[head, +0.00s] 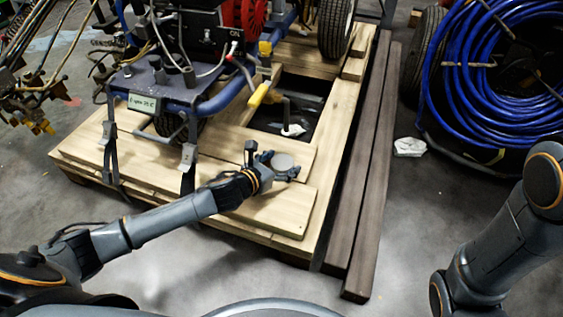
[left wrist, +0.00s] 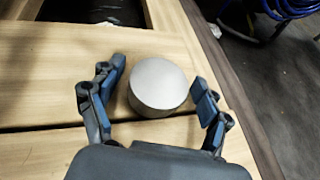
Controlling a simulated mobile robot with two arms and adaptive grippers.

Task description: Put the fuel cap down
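The fuel cap (head: 283,161) is a round, silver-grey disc on the pale wooden pallet boards (head: 285,210). In the left wrist view the fuel cap (left wrist: 158,86) sits between the two fingers, with a narrow gap showing on each side. My left gripper (head: 281,168) is open around the cap, low over the boards; its fingers also show in the left wrist view (left wrist: 159,78). The cap appears to rest flat on the wood, though its underside is hidden. My right gripper is out of view; only part of the right arm shows.
The line striper (head: 190,75) stands on the pallet behind the left arm, with straps hanging to the boards. A dark opening (head: 290,112) lies behind the cap. Dark beams (head: 360,190) run along the pallet's right side. A blue hose coil (head: 500,80) is at right.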

